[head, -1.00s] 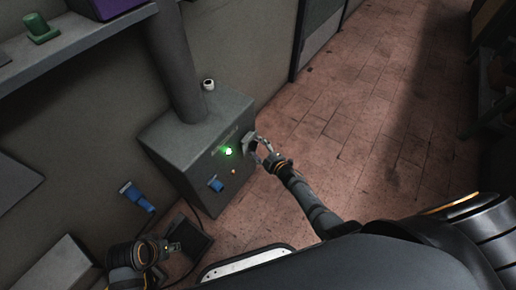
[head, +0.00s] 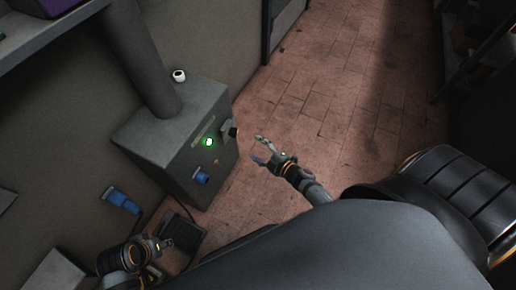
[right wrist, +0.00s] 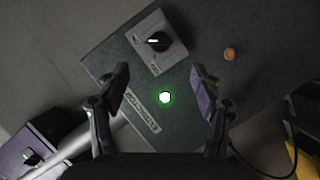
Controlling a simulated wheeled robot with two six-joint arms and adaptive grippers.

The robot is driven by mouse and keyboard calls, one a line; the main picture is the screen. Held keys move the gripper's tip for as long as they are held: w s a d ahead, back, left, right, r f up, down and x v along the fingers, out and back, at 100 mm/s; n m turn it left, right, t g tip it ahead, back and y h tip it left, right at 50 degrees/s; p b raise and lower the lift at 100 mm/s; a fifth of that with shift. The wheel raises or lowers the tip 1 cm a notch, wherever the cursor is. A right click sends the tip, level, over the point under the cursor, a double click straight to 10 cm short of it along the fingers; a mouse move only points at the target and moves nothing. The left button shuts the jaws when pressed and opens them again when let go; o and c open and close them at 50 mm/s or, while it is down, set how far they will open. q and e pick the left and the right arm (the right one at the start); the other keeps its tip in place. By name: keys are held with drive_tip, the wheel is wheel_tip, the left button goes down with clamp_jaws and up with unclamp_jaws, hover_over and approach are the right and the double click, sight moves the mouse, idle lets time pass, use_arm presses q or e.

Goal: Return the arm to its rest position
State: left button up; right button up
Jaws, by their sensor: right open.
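My right gripper (head: 263,151) is open and empty, apart from the grey machine box (head: 178,138) and to its right in the head view. The box carries a lit green light (head: 209,142), a blue part (head: 201,177) and a switch box with a black knob (head: 233,132). In the right wrist view the black knob (right wrist: 158,42) and green light (right wrist: 165,97) show beyond and between the open fingers (right wrist: 160,88), touching nothing. My left arm's end (head: 140,253) is at the lower left of the head view; its fingers are too unclear to judge.
A blue object (head: 121,201) is on the wall left of the box. A dark pedal-like block (head: 183,238) lies on the floor below the box. A small white item (head: 179,75) is by the column. The tiled floor (head: 330,110) to the right is clear.

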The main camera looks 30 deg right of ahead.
idle(0.5)
